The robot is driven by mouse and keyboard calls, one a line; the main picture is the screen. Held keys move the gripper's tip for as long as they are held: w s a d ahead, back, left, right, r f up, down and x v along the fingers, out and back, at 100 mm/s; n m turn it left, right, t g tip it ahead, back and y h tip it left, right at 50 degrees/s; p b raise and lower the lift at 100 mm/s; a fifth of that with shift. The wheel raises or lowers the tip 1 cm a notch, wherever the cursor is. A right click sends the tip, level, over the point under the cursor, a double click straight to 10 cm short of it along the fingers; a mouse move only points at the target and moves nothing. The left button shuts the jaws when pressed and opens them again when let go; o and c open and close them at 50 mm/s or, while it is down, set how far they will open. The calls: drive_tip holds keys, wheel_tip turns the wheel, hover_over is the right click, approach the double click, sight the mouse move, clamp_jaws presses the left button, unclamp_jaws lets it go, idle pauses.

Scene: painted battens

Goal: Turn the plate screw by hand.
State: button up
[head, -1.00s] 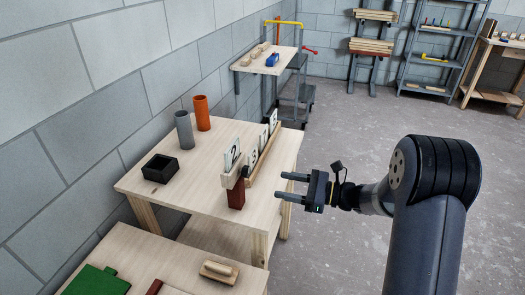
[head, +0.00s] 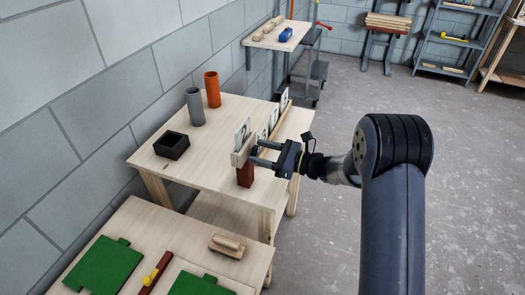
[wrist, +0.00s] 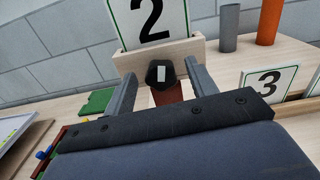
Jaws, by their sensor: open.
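The plate screw (wrist: 160,74) is a dark knob with a white mark on its face, in the middle of the wrist view. It sits on the front of a pale wooden holder (wrist: 191,47) that carries a white plate with a "2" (wrist: 150,20). A dark red post (head: 245,175) stands under the holder in the head view. My gripper (head: 256,155) is open, its fingers pointing at the holder. In the wrist view its fingers (wrist: 160,80) lie left and right of the screw, with gaps on both sides. In the head view the screw is hard to make out.
More numbered plates stand in a wooden rail (head: 285,112) behind the holder. A grey tube (head: 194,107), an orange tube (head: 212,90) and a black open box (head: 171,145) stand on the table. A nearer table (head: 150,225) holds green boards. The floor at right is clear.

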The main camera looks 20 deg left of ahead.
drive_tip(key=shift+c, duration=0.3)
drive_tip(key=c, duration=0.9)
drive_tip(key=m, duration=0.2)
drive_tip(key=shift+r+m+p, duration=0.1)
drive_tip(key=shift+m+p, duration=0.3)
drive_tip(key=shift+w+m+p, duration=0.1)
drive_tip(key=shift+m+p, duration=0.2)
drive_tip(key=shift+m, duration=1)
drive_tip(key=o, duration=1)
drive_tip(key=shift+c, duration=0.2)
drive_tip(key=d+b, duration=0.2)
drive_tip(key=d, duration=0.8)
drive_tip(key=shift+s+d, duration=0.4)
